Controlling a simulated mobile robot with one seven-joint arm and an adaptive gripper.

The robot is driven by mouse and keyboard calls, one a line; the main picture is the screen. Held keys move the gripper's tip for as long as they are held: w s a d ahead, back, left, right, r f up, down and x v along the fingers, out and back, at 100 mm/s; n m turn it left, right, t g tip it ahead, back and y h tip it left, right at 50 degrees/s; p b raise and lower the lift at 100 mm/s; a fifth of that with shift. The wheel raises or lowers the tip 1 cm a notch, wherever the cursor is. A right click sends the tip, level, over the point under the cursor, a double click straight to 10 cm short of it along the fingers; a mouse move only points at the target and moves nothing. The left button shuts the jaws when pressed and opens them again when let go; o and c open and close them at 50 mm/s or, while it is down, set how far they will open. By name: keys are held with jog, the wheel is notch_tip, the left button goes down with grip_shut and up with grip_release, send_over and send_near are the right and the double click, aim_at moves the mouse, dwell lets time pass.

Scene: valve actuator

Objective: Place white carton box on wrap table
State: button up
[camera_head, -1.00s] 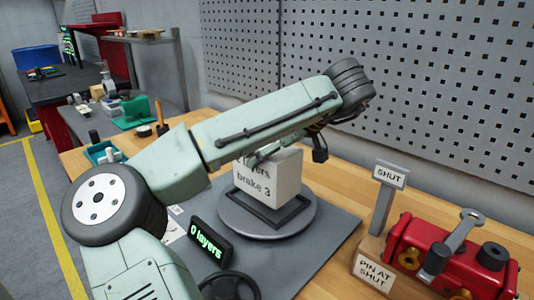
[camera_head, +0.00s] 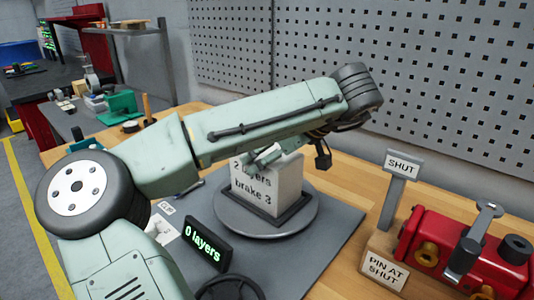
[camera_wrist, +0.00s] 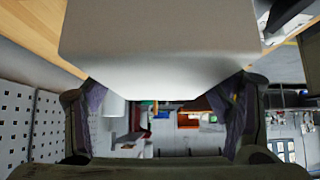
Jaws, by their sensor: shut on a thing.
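The white carton box (camera_head: 268,188) carries printed text reading "2 layers" and "brake 3". It sits upright over the dark square frame on the round grey wrap table (camera_head: 288,228). I cannot tell whether its base fully rests there. My gripper (camera_head: 270,155) reaches the top of the box from behind my arm, which hides part of it. In the wrist view the box (camera_wrist: 165,40) fills the upper middle, and my gripper's fingers (camera_wrist: 168,112) are on its two sides, shut on it.
A display (camera_head: 207,243) reading "0 layers" stands in front of the wrap table, near a black handwheel (camera_head: 230,288). At right are a "SHUT" sign (camera_head: 402,164), a "PIN AT SHUT" block (camera_head: 384,268) and a red valve actuator (camera_head: 465,255). A pegboard wall (camera_head: 440,70) rises behind.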

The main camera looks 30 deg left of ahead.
jog(key=shift+f, duration=0.1)
jog(key=o, duration=2)
jog(key=shift+c, duration=0.2)
